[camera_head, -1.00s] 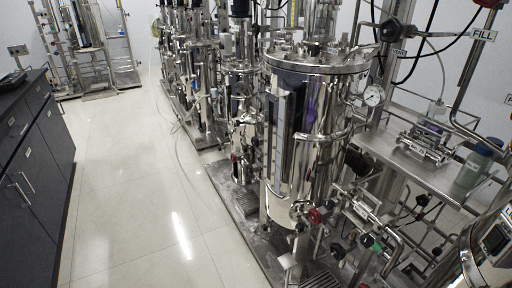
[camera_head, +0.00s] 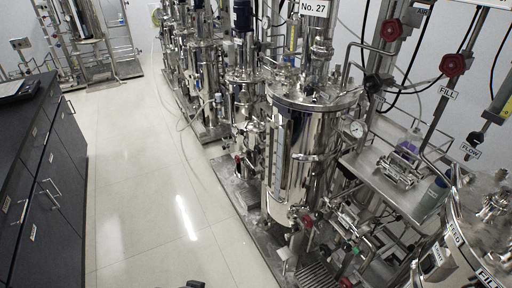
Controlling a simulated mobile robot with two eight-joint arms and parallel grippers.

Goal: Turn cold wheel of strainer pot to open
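I cannot read a label for the cold wheel or for the strainer pot. A large steel vessel (camera_head: 305,150) under a "No. 27" sign (camera_head: 314,8) stands in the middle. Red handwheels show on the pipes to its right: one above the FILL label (camera_head: 453,64) and one higher up (camera_head: 391,30). A black handwheel (camera_head: 373,83) is below them. A small red handwheel (camera_head: 307,221) sits at the vessel's foot, with a green one (camera_head: 347,258) lower right. A second steel vessel (camera_head: 470,235) is cut off at the right edge.
A dark cabinet (camera_head: 45,180) with a black worktop runs along the left. The pale tiled floor (camera_head: 140,170) between is clear. More vessels stand in a row behind. A steel shelf (camera_head: 380,178) holds a bottle (camera_head: 432,198). A small dark shape (camera_head: 194,285) shows at the bottom edge.

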